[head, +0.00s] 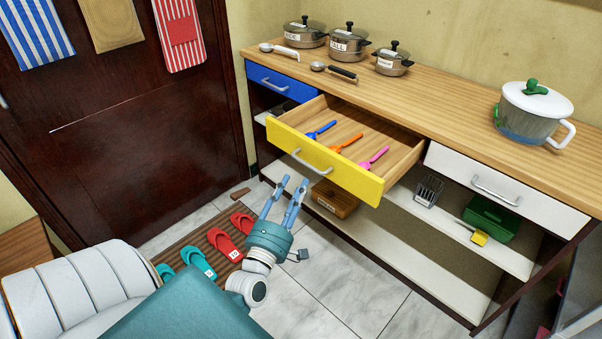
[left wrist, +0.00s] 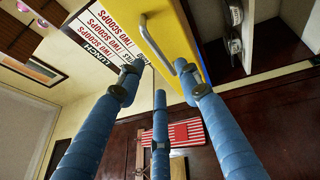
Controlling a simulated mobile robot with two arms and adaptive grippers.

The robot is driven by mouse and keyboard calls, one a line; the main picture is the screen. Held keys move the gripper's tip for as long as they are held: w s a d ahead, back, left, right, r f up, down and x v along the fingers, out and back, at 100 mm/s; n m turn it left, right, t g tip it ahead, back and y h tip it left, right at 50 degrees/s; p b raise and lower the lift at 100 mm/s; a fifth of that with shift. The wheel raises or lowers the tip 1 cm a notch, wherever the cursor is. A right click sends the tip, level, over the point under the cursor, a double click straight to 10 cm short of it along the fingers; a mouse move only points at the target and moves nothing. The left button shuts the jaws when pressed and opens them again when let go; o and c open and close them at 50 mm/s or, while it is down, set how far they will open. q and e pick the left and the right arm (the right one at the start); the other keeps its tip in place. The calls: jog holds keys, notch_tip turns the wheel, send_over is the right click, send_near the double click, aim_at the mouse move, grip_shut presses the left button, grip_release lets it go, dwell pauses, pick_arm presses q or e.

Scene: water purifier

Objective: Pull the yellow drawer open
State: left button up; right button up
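The yellow drawer (head: 325,162) stands pulled out of the wooden-topped cabinet in the head view, its inside showing. Its silver handle (head: 311,163) is on the front face. Blue, orange and pink utensils lie inside. My left gripper (head: 293,182) is in front of and below the drawer front, fingers spread and empty. In the left wrist view the yellow drawer front (left wrist: 170,35) and handle (left wrist: 180,66) lie beyond the open fingertips (left wrist: 160,82); the handle end appears close to the right finger, and I cannot tell if they touch. My right gripper is not in view.
A blue drawer (head: 280,82) and a white drawer (head: 490,187) flank the yellow one. Pots and a white-lidded pot (head: 535,105) stand on the countertop (head: 430,95). Slippers (head: 222,242) lie on a striped mat below my left gripper. Tiled floor is clear to the right.

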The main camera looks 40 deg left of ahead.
pick_arm(q)
jog(key=shift+v, duration=2.05)
